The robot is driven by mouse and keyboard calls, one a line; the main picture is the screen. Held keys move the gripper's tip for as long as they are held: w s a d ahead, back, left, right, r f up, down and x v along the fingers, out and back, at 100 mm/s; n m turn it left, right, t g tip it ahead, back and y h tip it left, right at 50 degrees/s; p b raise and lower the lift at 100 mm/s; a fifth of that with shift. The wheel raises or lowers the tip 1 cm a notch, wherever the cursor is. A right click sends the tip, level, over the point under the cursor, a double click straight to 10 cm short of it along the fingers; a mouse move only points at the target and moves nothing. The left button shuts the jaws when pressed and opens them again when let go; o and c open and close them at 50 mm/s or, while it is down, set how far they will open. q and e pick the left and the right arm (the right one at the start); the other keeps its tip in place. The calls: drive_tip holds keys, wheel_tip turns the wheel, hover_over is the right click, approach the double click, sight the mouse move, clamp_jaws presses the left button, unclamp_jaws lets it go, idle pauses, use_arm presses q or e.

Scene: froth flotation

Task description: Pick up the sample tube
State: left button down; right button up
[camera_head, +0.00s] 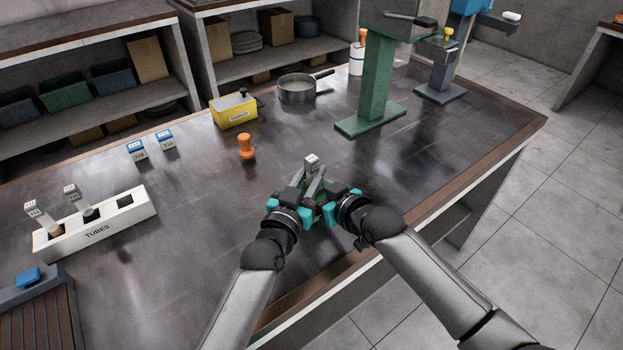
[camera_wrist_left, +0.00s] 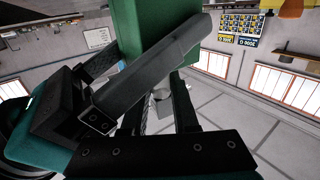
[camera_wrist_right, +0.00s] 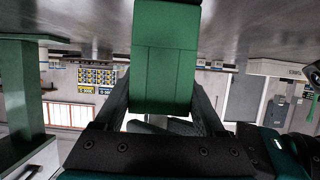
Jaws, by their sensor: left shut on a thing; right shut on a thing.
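A slim tube with a pale, labelled cap (camera_head: 312,161) stands up between my two grippers in the head view; its lower part is hidden. My left gripper (camera_head: 302,187) is shut on it, and a small grey part of it (camera_wrist_left: 161,97) shows between the fingers in the left wrist view. My right gripper (camera_head: 326,188) is right beside the left one. In the right wrist view it is shut on a green block (camera_wrist_right: 165,60), which also shows in the left wrist view (camera_wrist_left: 145,28). Two more tubes (camera_head: 39,217) (camera_head: 78,202) stand in the white TUBES rack (camera_head: 98,233).
The rack's right-hand slot (camera_head: 125,201) is empty.

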sight(311, 158)
idle(0.3)
use_arm(q)
wheel_tip(311, 158, up, 7)
drive_tip(key=shift+r, duration=0.1)
drive_tip(key=v, duration=1.8)
use_arm(e)
drive_tip(key=o, duration=1.4)
drive_tip(key=v, duration=1.2)
